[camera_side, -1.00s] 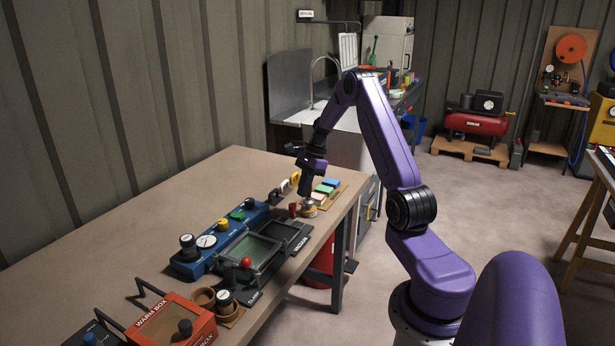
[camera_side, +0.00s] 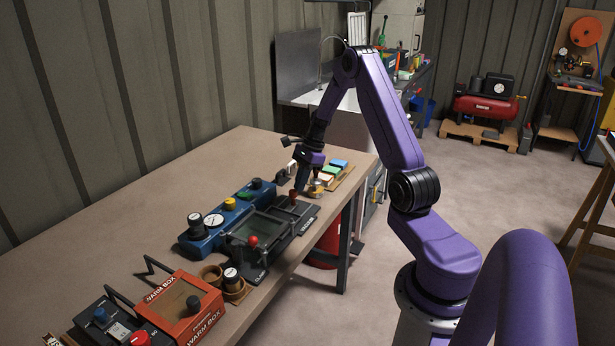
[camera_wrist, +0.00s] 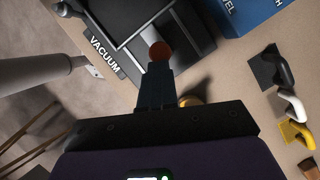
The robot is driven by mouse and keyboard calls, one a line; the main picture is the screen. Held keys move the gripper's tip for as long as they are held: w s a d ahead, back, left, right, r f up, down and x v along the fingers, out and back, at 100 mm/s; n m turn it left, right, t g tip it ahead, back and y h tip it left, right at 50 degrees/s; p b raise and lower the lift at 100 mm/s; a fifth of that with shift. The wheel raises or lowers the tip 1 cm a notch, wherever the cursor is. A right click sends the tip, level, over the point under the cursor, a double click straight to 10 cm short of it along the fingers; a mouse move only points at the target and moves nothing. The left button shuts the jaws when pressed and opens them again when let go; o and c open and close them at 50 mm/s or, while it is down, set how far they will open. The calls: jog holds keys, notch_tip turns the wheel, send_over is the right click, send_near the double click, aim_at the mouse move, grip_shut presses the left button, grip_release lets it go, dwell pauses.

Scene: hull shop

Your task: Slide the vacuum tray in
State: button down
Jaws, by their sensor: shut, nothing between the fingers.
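The vacuum tray (camera_side: 284,209) is a dark, flat piece marked VACUUM, partly out at the far end of the black frame with the grey-green window (camera_side: 254,228). It also shows in the wrist view (camera_wrist: 178,38). A short red-brown knob (camera_side: 292,197) stands at its far end; the wrist view shows the knob's round top (camera_wrist: 160,50). My gripper (camera_side: 299,189) is shut and empty, pointing down just beyond the knob. In the wrist view, my closed fingers (camera_wrist: 158,70) hide part of the knob. I cannot tell whether they touch it.
A blue gauge unit (camera_side: 220,222) lies along the frame's left side. A red ball-topped clamp lever (camera_side: 253,240) stands at its near end. A brass piece (camera_side: 318,187) and coloured blocks (camera_side: 333,171) are close beyond my gripper.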

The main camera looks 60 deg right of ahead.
send_over(287, 218)
jog(key=shift+d+f, duration=0.1)
jog(key=shift+d, duration=0.1)
dwell(0.3)
jog(key=v, duration=0.9)
jog(key=s+a+r+n+g+h, duration=0.1)
jog(key=s+a+r+n, duration=0.15)
jog(key=a+n, duration=0.4)
jog(key=s+a+r+n+g, duration=0.1)
jog(key=s+a+n, duration=0.2)
jog(key=a+n, duration=0.35)
jog(key=s+a+r+n+g+h, duration=0.1)
jog(key=s+a+n, duration=0.25)
jog(key=a, duration=0.55)
jog(key=s+a+n, duration=0.2)
jog(key=s+n, duration=0.7)
jog(key=s+a+n+t+h, duration=0.1)
jog(key=s+a+n, duration=0.2)
jog(key=s+n, duration=0.6)
jog(key=shift+a+r+n, duration=0.25)
jog(key=shift+r+n, duration=0.15)
jog(key=shift+n, duration=0.35)
